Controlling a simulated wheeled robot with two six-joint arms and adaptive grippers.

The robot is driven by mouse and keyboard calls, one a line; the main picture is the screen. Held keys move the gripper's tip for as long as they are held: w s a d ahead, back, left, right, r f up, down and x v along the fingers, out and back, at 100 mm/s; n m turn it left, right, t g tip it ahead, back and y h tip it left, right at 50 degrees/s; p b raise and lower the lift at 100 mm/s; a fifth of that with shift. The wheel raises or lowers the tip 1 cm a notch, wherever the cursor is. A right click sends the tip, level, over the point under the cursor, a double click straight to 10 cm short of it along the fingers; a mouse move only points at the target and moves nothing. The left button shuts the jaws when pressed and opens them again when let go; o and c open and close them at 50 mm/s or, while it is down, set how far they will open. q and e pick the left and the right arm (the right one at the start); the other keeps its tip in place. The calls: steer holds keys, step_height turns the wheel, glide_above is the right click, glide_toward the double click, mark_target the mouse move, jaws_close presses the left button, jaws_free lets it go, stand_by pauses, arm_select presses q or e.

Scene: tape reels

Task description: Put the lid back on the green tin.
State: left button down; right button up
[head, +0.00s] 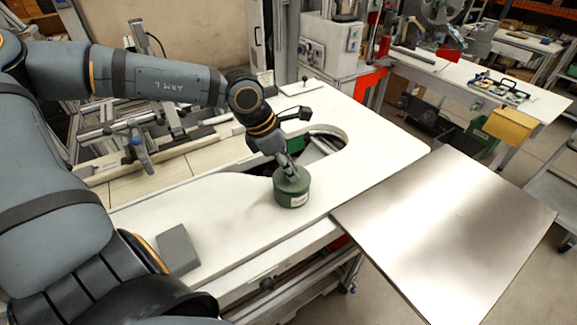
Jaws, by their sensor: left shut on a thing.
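The green tin (284,199) stands upright on the white tabletop, beside the cut-out, with a pale label on its front. Its lid (302,183), also green, is at the top of the tin and looks level with it. I cannot tell whether it is fully seated. My left gripper (289,170) points down from above, shut on the lid at its middle. The fingers hide part of the lid's top. My right gripper is not in view.
A grey block (178,249) lies on the white table (235,215) at the front left. The curved cut-out (325,143) opens behind the tin. A bare metal panel (450,225) adjoins on the right. The tabletop around the tin is clear.

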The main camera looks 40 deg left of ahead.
arm_select(q)
steer(key=shift+f+b, duration=0.25)
steer(key=shift+b, duration=0.5)
stand_by(0.6)
stand_by(0.3)
steer(key=c, duration=1)
jaws_free()
steer(key=shift+o, duration=0.3)
steer(key=o, duration=0.4)
steer(key=shift+r, duration=0.1)
steer(key=shift+r+p, duration=2.55)
steer(key=shift+r, duration=1)
